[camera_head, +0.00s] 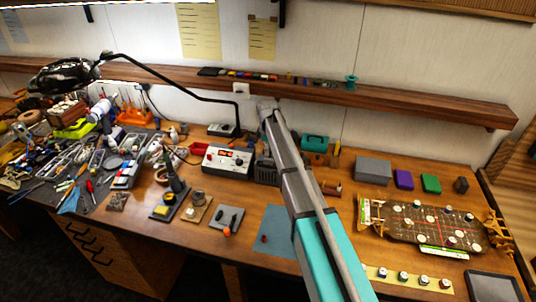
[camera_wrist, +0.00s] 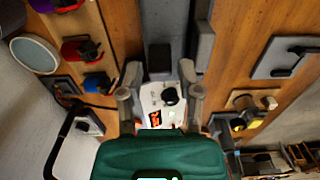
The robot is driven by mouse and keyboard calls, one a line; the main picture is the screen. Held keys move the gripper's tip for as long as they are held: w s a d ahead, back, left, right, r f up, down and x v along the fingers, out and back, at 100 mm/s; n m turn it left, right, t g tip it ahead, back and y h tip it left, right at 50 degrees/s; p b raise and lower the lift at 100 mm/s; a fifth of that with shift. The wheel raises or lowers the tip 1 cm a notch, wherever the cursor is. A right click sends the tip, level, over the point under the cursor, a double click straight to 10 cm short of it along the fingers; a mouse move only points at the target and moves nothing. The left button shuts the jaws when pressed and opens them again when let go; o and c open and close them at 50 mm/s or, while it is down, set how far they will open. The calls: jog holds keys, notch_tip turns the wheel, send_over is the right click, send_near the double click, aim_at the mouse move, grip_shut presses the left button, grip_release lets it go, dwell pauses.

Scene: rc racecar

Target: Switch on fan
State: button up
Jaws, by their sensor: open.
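I cannot single out a fan with certainty. A dark grey ribbed box (camera_head: 265,170) stands beside a white control unit with a red display (camera_head: 228,160), and my arm partly hides it. In the wrist view, a white device (camera_wrist: 150,101) with a black knob (camera_wrist: 170,96) and a red-orange marked patch (camera_wrist: 155,118) lies between the fingers. My gripper (camera_wrist: 160,92) is open with a grey finger on each side of that device. Whether it touches cannot be told. In the head view my arm reaches up over the bench; the fingers are not visible there.
A black jointed lamp arm (camera_head: 180,80) spans the back left. Tools crowd the dark mat (camera_head: 95,205). A racecar chassis (camera_head: 425,225) lies right, near a grey box (camera_head: 373,171). A blue mat (camera_head: 275,232) beside my arm is mostly bare. A wooden shelf (camera_head: 430,105) overhangs the bench.

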jog(key=shift+f, duration=0.2)
grip_shut()
dwell(0.3)
